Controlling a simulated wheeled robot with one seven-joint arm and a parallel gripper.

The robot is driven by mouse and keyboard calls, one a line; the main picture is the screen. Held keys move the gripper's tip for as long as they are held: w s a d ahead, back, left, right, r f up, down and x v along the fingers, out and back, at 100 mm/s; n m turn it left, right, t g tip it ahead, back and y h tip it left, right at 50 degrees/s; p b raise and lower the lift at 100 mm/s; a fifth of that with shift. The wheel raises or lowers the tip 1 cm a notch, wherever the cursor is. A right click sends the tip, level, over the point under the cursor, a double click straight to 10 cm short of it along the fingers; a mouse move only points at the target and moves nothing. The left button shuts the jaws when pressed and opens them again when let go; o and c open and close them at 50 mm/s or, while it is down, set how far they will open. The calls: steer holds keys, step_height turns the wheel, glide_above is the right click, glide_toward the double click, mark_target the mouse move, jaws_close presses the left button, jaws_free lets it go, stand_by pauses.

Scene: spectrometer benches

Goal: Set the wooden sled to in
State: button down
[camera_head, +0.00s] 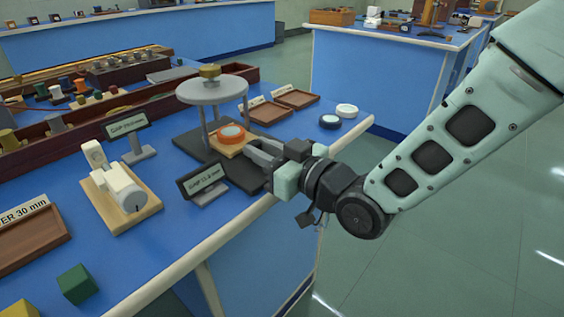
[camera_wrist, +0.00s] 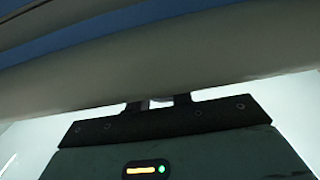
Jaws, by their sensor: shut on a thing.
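The wooden sled (camera_head: 228,148) is a small light-wood plate on the dark base of a stand. It carries an orange ring (camera_head: 231,133) with a pale disc in its middle. The stand's round grey plate (camera_head: 212,90), with a brass knob on top, is above and to the left of the sled. My gripper (camera_head: 256,152) reaches in level from the right, at the sled's near right edge, and is shut on the sled. The exact grip is hidden. In the wrist view, a small pale piece shows between the fingers (camera_wrist: 160,103); most else is blocked by a large grey-brown surface.
A gap sign (camera_head: 203,181) stands close in front of the stand; another sign (camera_head: 128,124) is further left. Two wooden trays (camera_head: 268,112) and white and dark discs (camera_head: 330,121) lie behind my gripper. A white instrument (camera_head: 125,190) on wood sits left. The bench edge runs below my gripper.

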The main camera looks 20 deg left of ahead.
steer(key=shift+w+a, duration=0.1)
steer(key=shift+a, duration=0.15)
steer(key=c, duration=1.2)
jaws_free()
steer(key=shift+c, duration=0.2)
steer(key=p+v, duration=1.1)
steer(key=v, duration=0.6)
steer(key=shift+d+p, duration=0.2)
steer(key=shift+p, duration=0.1)
